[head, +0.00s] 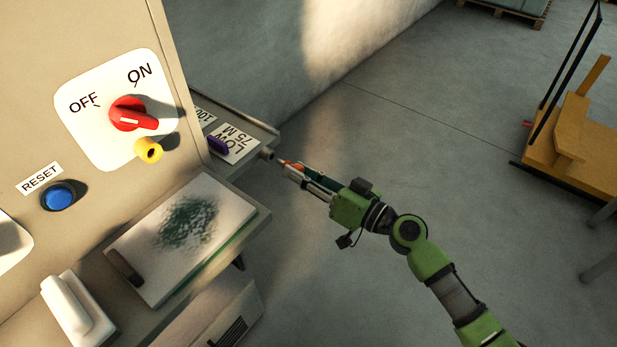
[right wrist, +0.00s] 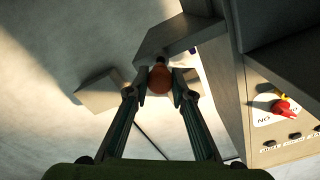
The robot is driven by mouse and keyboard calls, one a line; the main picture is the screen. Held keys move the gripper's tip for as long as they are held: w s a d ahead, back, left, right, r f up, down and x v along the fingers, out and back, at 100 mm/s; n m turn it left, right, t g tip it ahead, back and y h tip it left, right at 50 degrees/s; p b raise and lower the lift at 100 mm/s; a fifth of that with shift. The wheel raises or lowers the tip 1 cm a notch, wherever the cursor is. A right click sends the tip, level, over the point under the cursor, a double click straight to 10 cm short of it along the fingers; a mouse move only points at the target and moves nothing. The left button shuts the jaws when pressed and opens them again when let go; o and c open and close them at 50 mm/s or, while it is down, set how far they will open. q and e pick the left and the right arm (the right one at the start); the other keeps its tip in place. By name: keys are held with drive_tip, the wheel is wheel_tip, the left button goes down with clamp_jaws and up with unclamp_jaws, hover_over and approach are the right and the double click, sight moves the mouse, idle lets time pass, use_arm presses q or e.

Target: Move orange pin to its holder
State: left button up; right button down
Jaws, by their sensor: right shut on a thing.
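The orange pin (head: 287,163) is at the tips of my right gripper (head: 296,172), close to the end of the narrow shelf beside the machine panel. In the right wrist view the orange pin (right wrist: 159,78) sits between the two fingers of the right gripper (right wrist: 159,87), which are shut on it. A small dark round socket (head: 266,154) sticks out of the shelf end, just left of the fingertips. I cannot tell whether the pin touches it. A purple pin (head: 218,145) stands on the shelf by the "LOW 75 M" label (head: 236,143). My left gripper is not in view.
The panel has a red switch (head: 130,116), a yellow knob (head: 148,150) and a blue reset button (head: 58,196). A pad with green scribbles (head: 186,221) lies on the lower ledge. The floor (head: 400,120) right of the shelf is clear; a yellow structure (head: 580,135) stands far right.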

drive_tip(key=shift+w+a, duration=0.2)
drive_tip(key=shift+a, duration=0.1)
drive_tip(key=shift+w+a, duration=0.15)
drive_tip(key=shift+a, duration=0.1)
idle(0.4)
drive_tip(key=shift+b, duration=0.55)
drive_tip(key=shift+w+a+b, duration=0.3)
drive_tip(key=shift+a+b, duration=0.05)
drive_tip(key=shift+b, duration=0.1)
idle(0.5)
drive_tip(key=shift+w+a, duration=0.2)
drive_tip(key=shift+a, duration=0.1)
idle(0.4)
drive_tip(key=shift+w+a, duration=0.2)
drive_tip(key=shift+a, duration=0.1)
drive_tip(key=shift+a, duration=0.1)
drive_tip(key=c, duration=1.7)
unclamp_jaws()
drive_tip(key=shift+w, duration=0.1)
